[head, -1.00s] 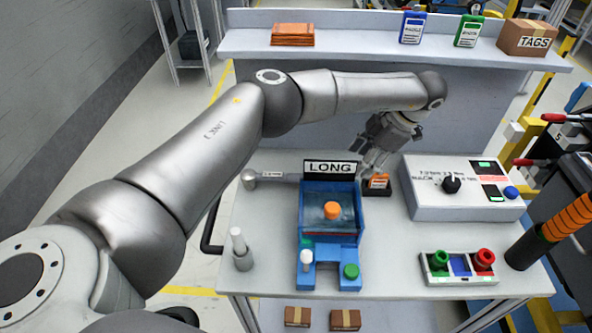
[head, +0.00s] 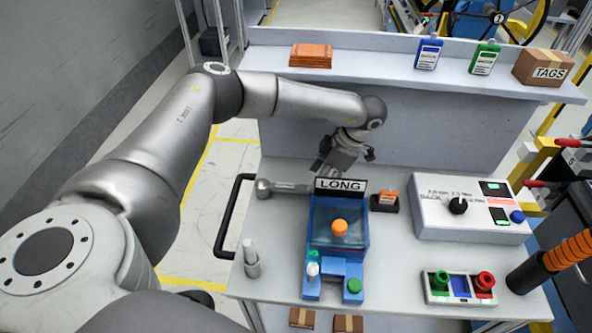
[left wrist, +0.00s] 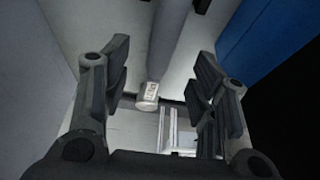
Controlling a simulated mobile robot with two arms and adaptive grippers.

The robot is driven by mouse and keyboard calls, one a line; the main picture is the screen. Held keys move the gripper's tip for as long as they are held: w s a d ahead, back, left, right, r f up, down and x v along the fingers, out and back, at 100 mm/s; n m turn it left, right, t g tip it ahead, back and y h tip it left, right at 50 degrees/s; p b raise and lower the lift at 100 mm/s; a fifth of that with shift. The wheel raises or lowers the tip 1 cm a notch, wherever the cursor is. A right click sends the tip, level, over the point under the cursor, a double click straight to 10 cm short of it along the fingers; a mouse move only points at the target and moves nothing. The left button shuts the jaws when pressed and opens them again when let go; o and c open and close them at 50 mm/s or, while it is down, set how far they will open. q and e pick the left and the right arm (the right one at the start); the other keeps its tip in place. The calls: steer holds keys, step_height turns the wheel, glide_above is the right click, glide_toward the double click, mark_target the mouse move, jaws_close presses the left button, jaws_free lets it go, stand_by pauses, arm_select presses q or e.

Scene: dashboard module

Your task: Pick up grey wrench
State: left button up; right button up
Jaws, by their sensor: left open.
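The grey wrench (head: 288,188) lies on the table behind the blue box (head: 318,240) with the LONG sign (head: 340,185). Its round head (head: 263,188) points left, and its right end is hidden behind the sign. My left gripper (head: 328,172) is above the table, just behind the sign and near the wrench's right end. In the left wrist view its fingers (left wrist: 160,92) are spread apart with nothing clamped. A grey rod with a pale labelled end (left wrist: 148,92), apparently the wrench, shows between them. My right gripper is not in view.
A small dark holder with orange parts (head: 385,201) stands right of the sign. A control box (head: 470,215) is farther right. A white-topped peg (head: 250,260) stands at the front left. A raised shelf (head: 400,75) crosses the back. A black rail (head: 228,220) edges the table's left side.

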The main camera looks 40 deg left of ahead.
mark_target(297, 191)
arm_select(q)
steer(key=shift+s+a+f, duration=0.2)
steer(key=shift+s+a, duration=0.1)
steer(key=shift+a, duration=0.05)
steer(key=p+x, duration=0.1)
steer(key=x, duration=0.2)
steer(key=shift+f, duration=0.25)
steer(key=shift+a+f, duration=0.2)
steer(key=shift+f, duration=0.3)
steer(key=shift+s, duration=0.1)
jaws_close()
